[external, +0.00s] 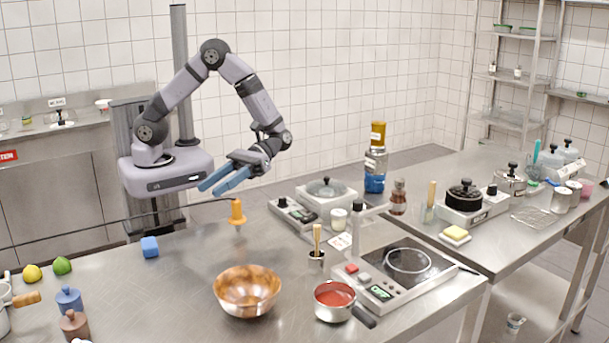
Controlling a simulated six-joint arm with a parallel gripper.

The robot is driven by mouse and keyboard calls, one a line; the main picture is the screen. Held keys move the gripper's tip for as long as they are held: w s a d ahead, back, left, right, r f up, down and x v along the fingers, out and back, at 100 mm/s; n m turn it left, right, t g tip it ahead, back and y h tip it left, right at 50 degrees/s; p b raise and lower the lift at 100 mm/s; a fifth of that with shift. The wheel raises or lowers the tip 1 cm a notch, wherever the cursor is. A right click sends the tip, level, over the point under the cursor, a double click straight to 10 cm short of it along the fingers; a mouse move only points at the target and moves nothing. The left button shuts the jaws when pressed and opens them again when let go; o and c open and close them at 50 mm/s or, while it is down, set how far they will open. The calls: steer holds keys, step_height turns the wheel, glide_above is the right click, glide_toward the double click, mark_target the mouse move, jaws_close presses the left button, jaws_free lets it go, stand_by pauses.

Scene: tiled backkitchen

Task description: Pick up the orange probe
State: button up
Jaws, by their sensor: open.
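The orange probe (237,212) stands upright near the back edge of the steel table, its thin tip pointing down. A dark cable runs from its top toward the left. My gripper (212,187) is open and empty, with blue fingers pointing down and to the left. It is above and slightly left of the probe in the picture, apart from it. Whether the probe's tip touches the table is too small to tell.
A scale (285,209), a small pot with a wooden handle (316,257) and an induction hob (405,270) are to the right. The table between block and bowl is clear.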

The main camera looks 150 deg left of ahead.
mark_target(235, 200)
steer(key=a+n+t, duration=0.4)
steer(key=a+t, duration=0.2)
steer(key=a, duration=0.2)
steer(key=shift+n+h, duration=0.3)
steer(key=f, duration=0.5)
steer(key=shift+w+d+f, duration=0.2)
steer(key=shift+w, duration=0.2)
steer(key=shift+p+x, duration=1.1)
steer(key=shift+x, duration=0.6)
steer(key=p+x, duration=0.2)
steer(key=x, duration=0.1)
steer(key=shift+s+d, duration=0.15)
steer(key=shift+s, duration=0.1)
steer(key=shift+w+d+f, duration=0.25)
steer(key=shift+w+d, duration=0.05)
steer(key=shift+d, duration=0.15)
steer(key=shift+c, duration=0.6)
jaws_close()
